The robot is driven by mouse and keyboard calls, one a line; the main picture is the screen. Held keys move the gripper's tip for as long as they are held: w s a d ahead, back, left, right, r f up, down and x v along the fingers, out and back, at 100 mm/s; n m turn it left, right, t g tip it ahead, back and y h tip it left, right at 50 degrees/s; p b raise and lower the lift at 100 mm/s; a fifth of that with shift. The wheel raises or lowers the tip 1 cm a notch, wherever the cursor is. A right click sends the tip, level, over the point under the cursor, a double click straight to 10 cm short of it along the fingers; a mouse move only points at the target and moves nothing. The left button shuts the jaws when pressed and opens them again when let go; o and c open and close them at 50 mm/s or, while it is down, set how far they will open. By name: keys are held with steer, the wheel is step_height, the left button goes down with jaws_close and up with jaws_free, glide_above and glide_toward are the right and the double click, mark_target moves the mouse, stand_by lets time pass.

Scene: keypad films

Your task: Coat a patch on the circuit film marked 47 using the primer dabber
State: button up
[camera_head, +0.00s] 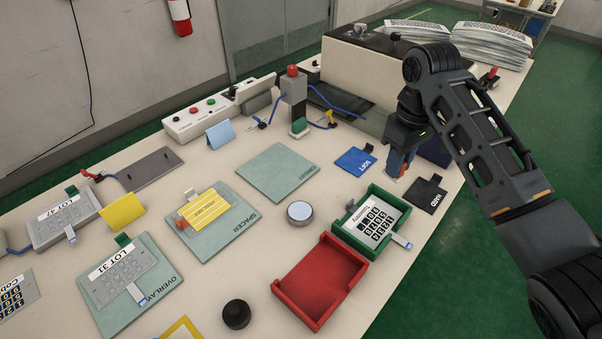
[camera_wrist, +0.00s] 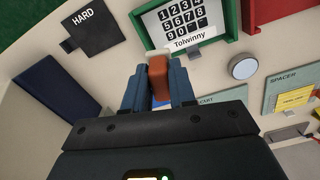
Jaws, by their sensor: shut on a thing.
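My gripper (camera_head: 399,163) is above the right side of the table, near the blue SOFT pad (camera_head: 354,160) and the black HARD pad (camera_head: 427,195). In the wrist view my gripper (camera_wrist: 158,80) has its blue fingers shut on an orange-brown handle with a whitish end, apparently the primer dabber (camera_wrist: 158,68). A grey keypad film (camera_head: 68,217) at the far left has a label that seems to read LOT 47; its last digits are hard to read. It is far from my gripper. The green CIRCUIT mat (camera_head: 277,172) is empty.
The LOT 31 film (camera_head: 124,268) lies on the OVERLAY mat; a yellow film (camera_head: 206,209) is on the SPACER mat. A green tray (camera_head: 349,245) holds a keypad sheet; a red tray (camera_head: 320,282) is empty. A signal post (camera_head: 294,98) and round tin (camera_head: 300,212) stand mid-table.

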steer(key=s+a+f+n+b, duration=0.1)
steer(key=s+a+f+n, duration=0.1)
steer(key=a+n, duration=1.05)
steer(key=s+a+f+n, duration=0.1)
steer(key=a+n, duration=0.7)
steer(key=n, duration=0.9)
steer(key=shift+s+d+f+b, duration=0.1)
steer(key=shift+f+b, duration=1.15)
steer(key=shift+f, duration=0.25)
steer(key=shift+s+f+b, duration=0.1)
steer(key=shift+f+b, duration=1.15)
steer(key=shift+f, duration=0.25)
steer(key=shift+f, duration=0.55)
steer(key=shift+r, duration=0.1)
step_height(320, 180, up, 7)
steer(key=p, duration=0.5)
